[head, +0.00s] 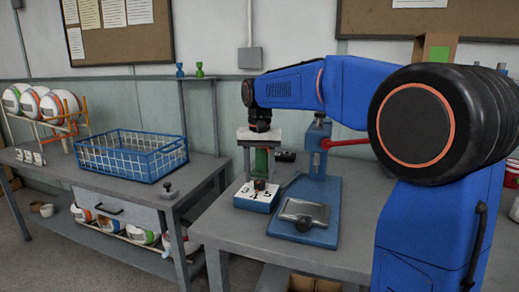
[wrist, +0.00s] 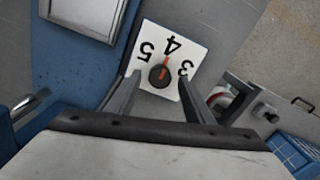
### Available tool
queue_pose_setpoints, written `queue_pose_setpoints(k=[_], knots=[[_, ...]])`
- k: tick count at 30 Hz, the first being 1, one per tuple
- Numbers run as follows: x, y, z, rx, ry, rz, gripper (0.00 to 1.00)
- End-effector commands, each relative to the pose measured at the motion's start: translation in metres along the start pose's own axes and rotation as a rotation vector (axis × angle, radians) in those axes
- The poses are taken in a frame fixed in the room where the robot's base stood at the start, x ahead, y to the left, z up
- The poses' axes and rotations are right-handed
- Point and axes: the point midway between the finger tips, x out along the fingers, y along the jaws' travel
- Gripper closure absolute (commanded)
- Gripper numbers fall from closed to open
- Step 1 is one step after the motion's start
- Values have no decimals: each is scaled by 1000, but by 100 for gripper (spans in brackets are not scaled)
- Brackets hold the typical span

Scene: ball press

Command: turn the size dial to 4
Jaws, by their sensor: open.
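The size dial is a white plate (wrist: 191,58) marked 5, 4 and 3, with a round dark knob (wrist: 159,77) bearing a red pointer line. In the wrist view the pointer is directed toward the 4. In the head view the dial's box (head: 256,198) sits at the front left of the right-hand bench, beside the blue press base. My gripper (wrist: 159,78) is open, its two fingers on either side of the knob with gaps showing. In the head view my gripper (head: 259,178) points down over the dial; I cannot tell its exact height above the plate.
The blue press (head: 323,225) with a metal plate and red lever (head: 347,142) stands just right of the dial. A blue wire basket (head: 131,157) and a rack of balls (head: 50,103) are on the left bench. A green object (head: 262,161) shows behind my fingers.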

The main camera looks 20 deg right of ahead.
Motion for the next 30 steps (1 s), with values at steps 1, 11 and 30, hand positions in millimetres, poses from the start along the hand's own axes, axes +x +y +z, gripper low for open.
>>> queue_pose_setpoints(k=[1,11,30], knots=[[-7,0,-1,0,3,-2,52],[-71,0,-1,0,4,-2,52],[-162,0,0,0,2,-1,52]])
